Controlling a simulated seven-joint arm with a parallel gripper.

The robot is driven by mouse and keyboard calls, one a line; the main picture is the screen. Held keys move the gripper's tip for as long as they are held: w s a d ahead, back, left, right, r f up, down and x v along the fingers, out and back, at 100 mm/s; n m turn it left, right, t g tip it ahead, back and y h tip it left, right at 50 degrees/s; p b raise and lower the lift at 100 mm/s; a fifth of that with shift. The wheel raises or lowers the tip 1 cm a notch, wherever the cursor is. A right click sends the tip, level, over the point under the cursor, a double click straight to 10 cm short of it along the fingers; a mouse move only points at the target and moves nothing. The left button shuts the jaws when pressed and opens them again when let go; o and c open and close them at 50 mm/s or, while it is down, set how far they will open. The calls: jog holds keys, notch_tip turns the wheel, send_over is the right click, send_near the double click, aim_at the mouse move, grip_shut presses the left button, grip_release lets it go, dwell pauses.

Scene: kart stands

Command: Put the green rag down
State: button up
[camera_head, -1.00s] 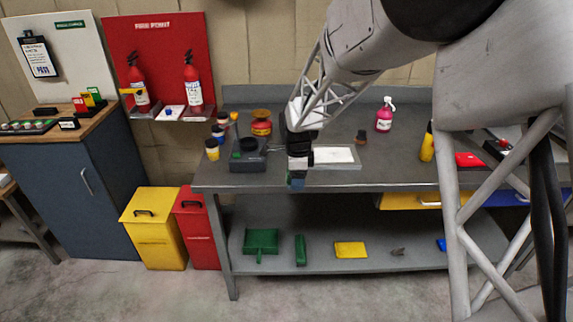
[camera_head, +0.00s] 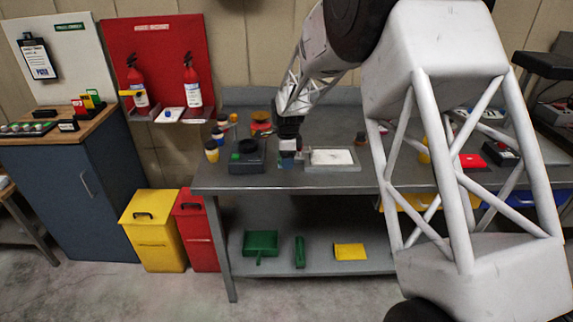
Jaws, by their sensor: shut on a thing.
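Small yellow-and-dark pots (camera_head: 212,151) stand left of the device, and a red-yellow container (camera_head: 261,124) behind it. A small brown item (camera_head: 360,138) is right of the gripper. The lower shelf holds a green dustpan (camera_head: 260,243), a green bar-shaped item (camera_head: 300,252) and a yellow cloth (camera_head: 350,251).

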jog(key=shift+w+a+f, duration=0.1)
jog(key=shift+w+a, duration=0.05)
jog(key=shift+w, duration=0.65)
jog(key=shift+f, duration=1.75)
jog(key=shift+f, duration=0.1)
jog(key=o, duration=1)
notch_tip(320, 180, up, 12)
jog(key=shift+r, duration=0.1)
